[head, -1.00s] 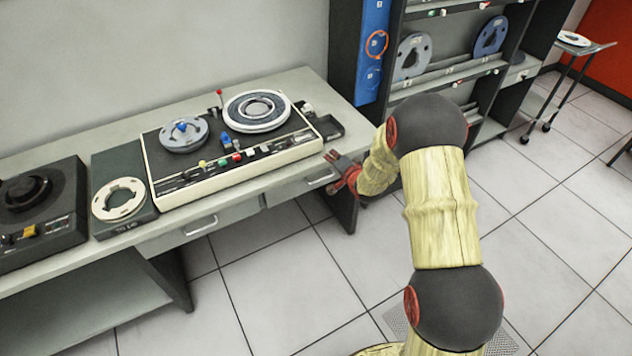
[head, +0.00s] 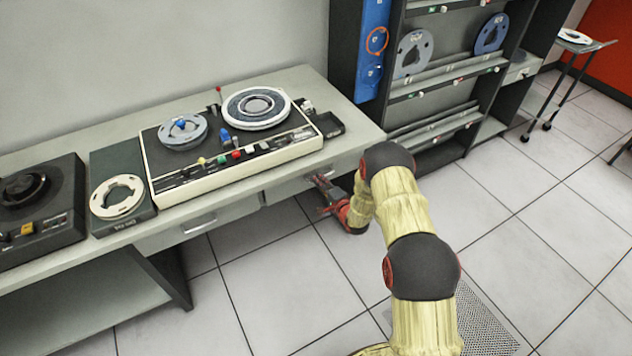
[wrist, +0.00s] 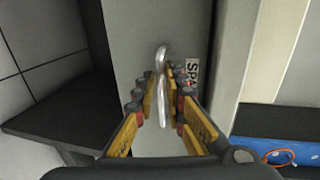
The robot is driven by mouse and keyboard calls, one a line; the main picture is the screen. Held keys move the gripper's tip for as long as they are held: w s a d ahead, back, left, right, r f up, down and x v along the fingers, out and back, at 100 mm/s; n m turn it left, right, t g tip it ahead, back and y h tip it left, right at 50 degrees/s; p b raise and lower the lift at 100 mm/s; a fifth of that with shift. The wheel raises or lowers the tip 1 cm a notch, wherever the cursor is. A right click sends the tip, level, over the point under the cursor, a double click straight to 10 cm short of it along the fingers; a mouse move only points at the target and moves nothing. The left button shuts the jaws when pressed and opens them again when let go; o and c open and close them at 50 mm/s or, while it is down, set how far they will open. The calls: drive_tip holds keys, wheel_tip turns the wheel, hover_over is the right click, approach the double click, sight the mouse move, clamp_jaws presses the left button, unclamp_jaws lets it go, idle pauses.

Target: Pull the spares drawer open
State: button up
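The spares drawer (head: 284,190) is the right drawer under the bench and looks shut. My gripper (wrist: 160,88) is open, with one finger on each side of the handle and gaps between. In the head view my gripper (head: 322,196) is at the drawer's front, and hides part of it.
A second drawer (head: 198,226) with a handle lies to the left. A console with reels (head: 232,150) stands on the bench (head: 360,120). The dark shelf rack (head: 345,45) stands right of the bench. Tiled floor in front of the drawers is open.

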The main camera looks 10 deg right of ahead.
drive_tip(key=shift+x, duration=1)
clamp_jaws()
drive_tip(key=shift+s, duration=0.15)
